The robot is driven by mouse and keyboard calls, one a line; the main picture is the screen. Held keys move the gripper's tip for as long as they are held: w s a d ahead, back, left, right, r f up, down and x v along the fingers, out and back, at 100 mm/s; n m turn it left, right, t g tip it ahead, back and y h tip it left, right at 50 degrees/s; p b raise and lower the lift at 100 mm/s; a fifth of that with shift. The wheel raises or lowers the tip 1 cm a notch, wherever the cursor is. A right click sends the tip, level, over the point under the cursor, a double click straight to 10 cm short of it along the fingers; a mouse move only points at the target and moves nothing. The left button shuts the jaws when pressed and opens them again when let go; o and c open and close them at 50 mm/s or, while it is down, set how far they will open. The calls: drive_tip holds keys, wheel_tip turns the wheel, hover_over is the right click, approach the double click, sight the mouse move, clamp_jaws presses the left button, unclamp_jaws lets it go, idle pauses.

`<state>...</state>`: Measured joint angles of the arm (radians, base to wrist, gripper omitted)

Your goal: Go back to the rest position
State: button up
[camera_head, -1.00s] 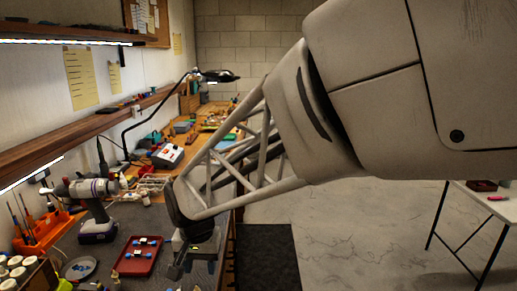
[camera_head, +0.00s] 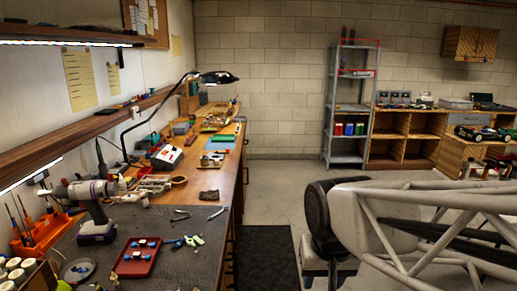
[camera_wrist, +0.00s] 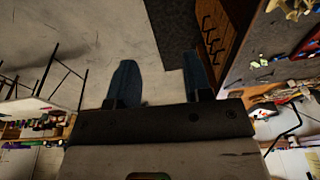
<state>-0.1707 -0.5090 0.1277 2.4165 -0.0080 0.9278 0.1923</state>
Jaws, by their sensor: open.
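My gripper (camera_wrist: 160,60) shows in the wrist view with its two dark blue fingers spread apart and nothing between them. Bare floor and a dark mat lie behind the fingers. In the head view my arm stands at the lower right, off the workbench (camera_head: 190,268), over the floor to the right of its edge. The fingers cannot be made out in that view.
A black mat (camera_head: 264,250) lies on the floor. A metal shelf (camera_head: 329,147) and wooden cabinets (camera_head: 390,155) stand at the back.

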drive_tip(key=s+d, duration=0.6)
drive_tip(key=shift+s+d+t, duration=0.25)
drive_tip(key=shift+s+t, duration=0.05)
